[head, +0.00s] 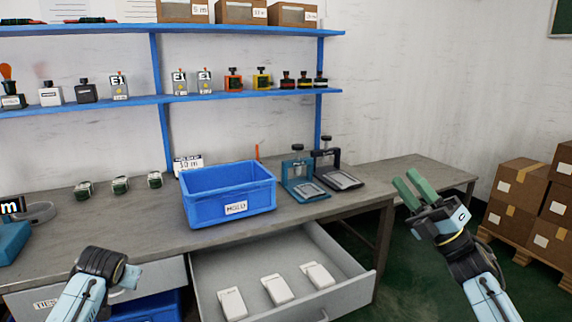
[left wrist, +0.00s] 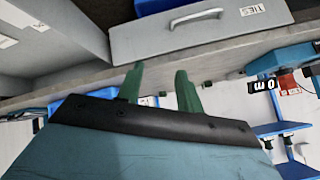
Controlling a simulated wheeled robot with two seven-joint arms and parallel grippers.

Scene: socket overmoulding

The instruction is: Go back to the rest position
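My right gripper (head: 415,188) is at the right of the head view, raised in front of the bench's right end. Its two green fingers stand apart with nothing between them. My left arm comes in at the lower left of the head view, in front of the bench; its fingers are hidden there. In the left wrist view the left gripper (left wrist: 160,88) shows two green fingers apart, with nothing between them. Behind them is the grey bench edge and a closed drawer (left wrist: 200,35) labelled TIES.
A blue bin (head: 230,207) stands on the grey bench (head: 130,225). An open drawer (head: 345,285) holding three white boxes juts out between my arms. Two press-like fixtures (head: 300,180) stand right of the bin. Cardboard boxes (head: 520,185) are stacked at the far right. Blue shelves (head: 130,100) hang above.

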